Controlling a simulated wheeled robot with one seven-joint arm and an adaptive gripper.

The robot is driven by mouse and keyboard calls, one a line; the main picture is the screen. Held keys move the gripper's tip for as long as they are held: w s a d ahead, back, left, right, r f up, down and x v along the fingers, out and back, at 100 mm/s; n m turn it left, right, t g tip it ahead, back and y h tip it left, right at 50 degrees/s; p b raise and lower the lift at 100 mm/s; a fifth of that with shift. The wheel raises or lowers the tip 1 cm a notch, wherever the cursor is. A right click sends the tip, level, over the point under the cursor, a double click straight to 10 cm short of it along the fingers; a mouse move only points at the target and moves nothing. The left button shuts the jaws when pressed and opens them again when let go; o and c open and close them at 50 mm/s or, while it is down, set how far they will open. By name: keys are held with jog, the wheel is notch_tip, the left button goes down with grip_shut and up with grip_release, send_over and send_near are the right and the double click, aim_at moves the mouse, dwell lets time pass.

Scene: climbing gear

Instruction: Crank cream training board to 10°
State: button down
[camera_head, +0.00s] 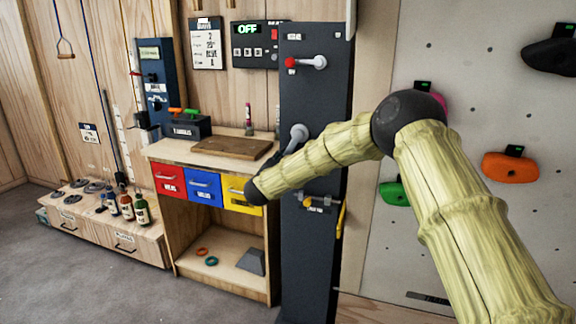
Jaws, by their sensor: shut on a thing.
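A pale board (460,100) with small dark holes and coloured holds fills the right side; it may be the cream training board. A dark grey column (315,95) stands left of it. On the column are a red-knobbed lever (308,62), a grey lever (298,133) and a silver fitting with a brass knob (318,201). A yellow handle (341,219) is at the column's right edge. My arm crosses in front of the column and ends in a dark joint before the yellow drawer. No angle reading is legible.
A wooden bench (168,150) with red, blue and yellow drawers stands left of the column. A control box (256,45) above reads OFF. Several bottles (127,205) stand on a low unit at left. An orange hold (510,167) juts from the board. Grey floor is clear at front left.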

jog(key=m, duration=0.1)
jog(key=a+r+m+b, duration=0.1)
jog(key=m, duration=0.1)
jog(key=w+a+r+m, duration=0.1)
jog(key=shift+w+r+m, duration=0.1)
jog(key=shift+r+m, duration=0.15)
jog(key=shift+m, duration=0.05)
jog(key=shift+w+a+r+m+b, duration=0.2)
jog(key=shift+a+r+m+b, duration=0.15)
jog(key=shift+a+r, duration=0.25)
jog(key=c, duration=1.2)
grip_release()
jog(key=shift+r, duration=0.1)
jog(key=shift+a, duration=0.1)
jog(key=v, duration=1.2)
